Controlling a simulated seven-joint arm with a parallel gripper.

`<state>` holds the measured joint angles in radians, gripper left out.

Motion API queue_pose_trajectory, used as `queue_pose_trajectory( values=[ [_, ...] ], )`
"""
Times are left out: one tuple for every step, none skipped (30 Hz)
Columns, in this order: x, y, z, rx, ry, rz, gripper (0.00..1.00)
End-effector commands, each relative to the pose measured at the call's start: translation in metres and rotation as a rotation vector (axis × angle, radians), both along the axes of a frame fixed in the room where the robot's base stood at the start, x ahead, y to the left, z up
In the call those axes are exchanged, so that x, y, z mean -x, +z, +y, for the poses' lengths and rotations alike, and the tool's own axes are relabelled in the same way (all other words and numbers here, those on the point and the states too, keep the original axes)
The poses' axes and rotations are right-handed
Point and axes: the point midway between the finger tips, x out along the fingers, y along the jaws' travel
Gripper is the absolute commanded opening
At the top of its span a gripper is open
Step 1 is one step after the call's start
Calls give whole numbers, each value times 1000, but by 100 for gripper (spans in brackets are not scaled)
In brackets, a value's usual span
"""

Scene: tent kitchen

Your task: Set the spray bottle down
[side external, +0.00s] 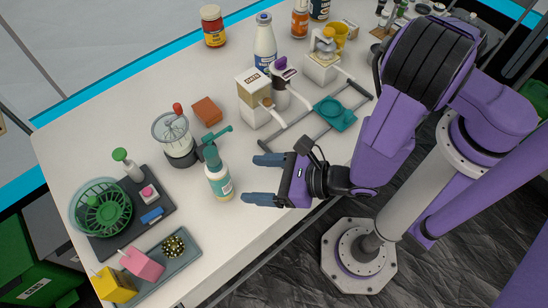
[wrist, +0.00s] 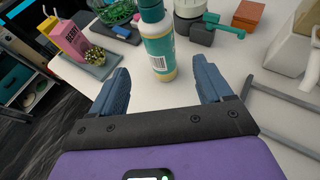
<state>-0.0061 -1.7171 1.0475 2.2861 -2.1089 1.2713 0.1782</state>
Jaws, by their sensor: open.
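The spray bottle (side external: 219,180) is white with a teal head and a teal label. It stands upright on the white table near its front edge. In the wrist view the bottle (wrist: 160,48) stands beyond the fingertips, roughly midway between them, with its top cut off by the frame. My gripper (side external: 257,180) is open and empty, its two blue fingers pointing left toward the bottle in the side view. The wrist view shows the gripper (wrist: 163,75) with its fingers spread wide and a gap to the bottle.
A hand-cranked jar (side external: 173,131) stands behind the bottle. A dark mat with a green colander (side external: 101,207) and a tray with a pink carton (side external: 142,264) lie to the left. A grey rack with a teal dish (side external: 335,114) and cartons are to the right. Bare table surrounds the bottle's front.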

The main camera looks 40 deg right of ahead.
Motion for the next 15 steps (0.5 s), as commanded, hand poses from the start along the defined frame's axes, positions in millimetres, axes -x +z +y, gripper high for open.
queue_pose_trajectory(
  values=[
    [1, 1, -1, 0, 1, 0, 79],
    [1, 1, -1, 0, 1, 0, 79],
    [1, 1, -1, 0, 0, 0, 79],
    [1, 1, -1, -1, 0, 1, 79],
    [1, 1, -1, -1, -3, 0, 79],
    [-1, 3, -2, -5, -13, 0, 79],
    [-3, 5, -4, -10, -28, 0, 79],
    [-7, 9, -6, -18, -49, -1, 79],
    [-13, 16, -11, -33, -92, 0, 79],
    [-20, 23, -17, -47, -136, 2, 79],
    [-27, 31, -24, -64, -188, 4, 79],
    [-37, 42, -36, -91, -270, 9, 79],
    [-45, 52, -47, -113, -337, 15, 79],
    [-52, 61, -59, -137, -411, 24, 79],
    [-61, 74, -77, -171, -515, 39, 79]
  ],
)
